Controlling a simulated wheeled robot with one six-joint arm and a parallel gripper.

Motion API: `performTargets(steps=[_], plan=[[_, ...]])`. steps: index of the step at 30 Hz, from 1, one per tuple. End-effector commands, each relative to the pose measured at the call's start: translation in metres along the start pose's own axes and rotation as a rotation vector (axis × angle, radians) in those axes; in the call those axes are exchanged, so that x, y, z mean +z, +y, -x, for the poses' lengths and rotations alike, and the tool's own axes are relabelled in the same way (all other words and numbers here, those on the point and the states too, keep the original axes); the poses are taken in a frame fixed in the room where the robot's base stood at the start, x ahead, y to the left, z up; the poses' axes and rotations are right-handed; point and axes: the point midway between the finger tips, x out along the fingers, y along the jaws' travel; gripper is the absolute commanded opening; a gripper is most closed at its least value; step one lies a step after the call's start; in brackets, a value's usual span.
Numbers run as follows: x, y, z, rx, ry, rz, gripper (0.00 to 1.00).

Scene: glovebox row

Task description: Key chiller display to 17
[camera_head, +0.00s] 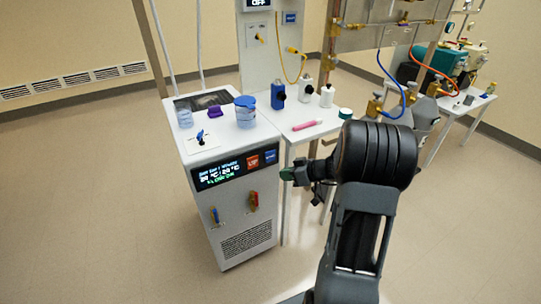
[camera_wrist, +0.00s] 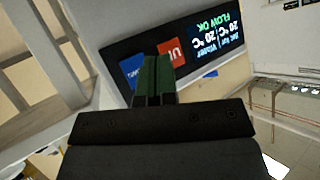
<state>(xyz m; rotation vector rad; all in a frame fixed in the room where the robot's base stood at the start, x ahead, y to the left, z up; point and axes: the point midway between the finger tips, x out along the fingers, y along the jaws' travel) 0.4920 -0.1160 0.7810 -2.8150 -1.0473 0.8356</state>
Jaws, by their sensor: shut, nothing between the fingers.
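The chiller (camera_head: 245,200) is a white cabinet with a dark front panel. Its display (camera_head: 218,174) seems to read 20 °C on both sides, with green FLOW OK below; it appears upside down in the wrist view (camera_wrist: 218,38). Right of the display are a red UP button (camera_head: 253,162) and a blue button (camera_head: 270,157). The wrist view shows the red button (camera_wrist: 171,53) and the blue button (camera_wrist: 132,68) by my fingertips. My gripper (camera_head: 287,174) is shut and empty, with green fingertips in front of the panel's blue-button end. I cannot tell whether they touch it.
Blue and red-handled valves (camera_head: 254,201) stick out below the panel. A white table with bottles and a pink tube (camera_head: 306,125) adjoins on the right.

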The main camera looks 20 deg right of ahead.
Motion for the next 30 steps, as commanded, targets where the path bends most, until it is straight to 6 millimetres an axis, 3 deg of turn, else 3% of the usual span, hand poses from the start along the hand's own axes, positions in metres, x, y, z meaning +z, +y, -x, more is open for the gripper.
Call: performTargets(steps=[12, 30], plan=[[-0.021, 0.025, -0.034, 0.001, -0.001, 0.001, 0.0], [-0.031, 0.031, -0.042, 0.001, 0.0, 0.0, 0.0]])
